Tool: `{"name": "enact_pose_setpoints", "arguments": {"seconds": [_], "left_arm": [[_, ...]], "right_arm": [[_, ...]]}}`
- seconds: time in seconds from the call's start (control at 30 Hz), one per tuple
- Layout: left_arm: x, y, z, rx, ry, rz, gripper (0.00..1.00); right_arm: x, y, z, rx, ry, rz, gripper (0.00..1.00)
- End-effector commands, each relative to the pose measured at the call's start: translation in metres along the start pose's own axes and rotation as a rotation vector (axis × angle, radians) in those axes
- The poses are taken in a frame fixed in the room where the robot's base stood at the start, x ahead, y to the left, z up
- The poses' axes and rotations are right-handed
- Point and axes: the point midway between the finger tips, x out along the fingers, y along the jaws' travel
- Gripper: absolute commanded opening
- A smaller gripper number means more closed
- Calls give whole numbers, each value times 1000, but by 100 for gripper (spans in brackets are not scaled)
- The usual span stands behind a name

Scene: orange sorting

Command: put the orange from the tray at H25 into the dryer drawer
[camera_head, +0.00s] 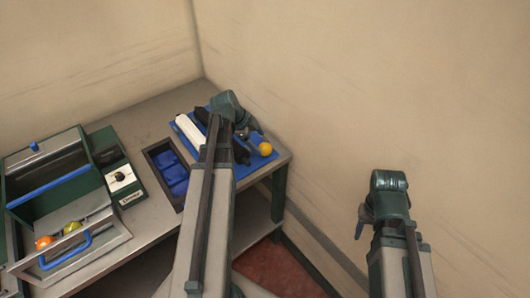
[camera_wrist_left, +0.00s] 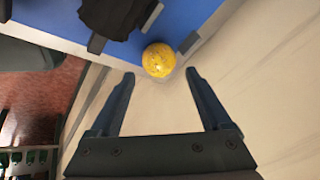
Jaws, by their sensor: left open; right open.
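A yellow-orange fruit (camera_head: 265,148) sits at the right end of the blue tray (camera_head: 245,170) on the table's far right corner. In the left wrist view the fruit (camera_wrist_left: 158,60) lies just beyond and between the fingertips of my open left gripper (camera_wrist_left: 161,73), with nothing held. In the head view my left gripper (camera_head: 246,132) is over the tray, partly hidden by my arm. My right gripper (camera_head: 363,220) is open, off the table to the right. The dryer drawer (camera_head: 98,238) is pulled out at the left, with an orange fruit (camera_head: 44,243) and a yellow-green fruit (camera_head: 72,228) inside.
A white roll (camera_head: 190,130) and dark items lie on the tray. A recess with blue bins (camera_head: 171,172) and a small labelled box (camera_head: 122,180) stand between tray and dryer (camera_head: 45,180). A wall (camera_head: 330,130) rises close behind the tray.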

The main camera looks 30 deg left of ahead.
Motion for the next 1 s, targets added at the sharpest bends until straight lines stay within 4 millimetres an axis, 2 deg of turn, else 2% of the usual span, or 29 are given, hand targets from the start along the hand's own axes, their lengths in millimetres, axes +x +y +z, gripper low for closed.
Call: {"name": "enact_pose_setpoints", "arguments": {"seconds": [0.17, 0.5, 0.77, 1.0], "left_arm": [[12, 1, 2, 1, 0, 0, 81], [52, 2, 4, 1, 0, 1, 81], [51, 2, 2, 0, 0, 1, 81], [51, 2, 2, 0, 0, 0, 40]], "right_arm": [[11, -1, -1, 0, 0, 0, 50], [48, -5, -3, 0, 0, 0, 50], [46, -4, -3, 0, 0, 0, 50], [46, -4, -3, 0, 0, 0, 50]]}}
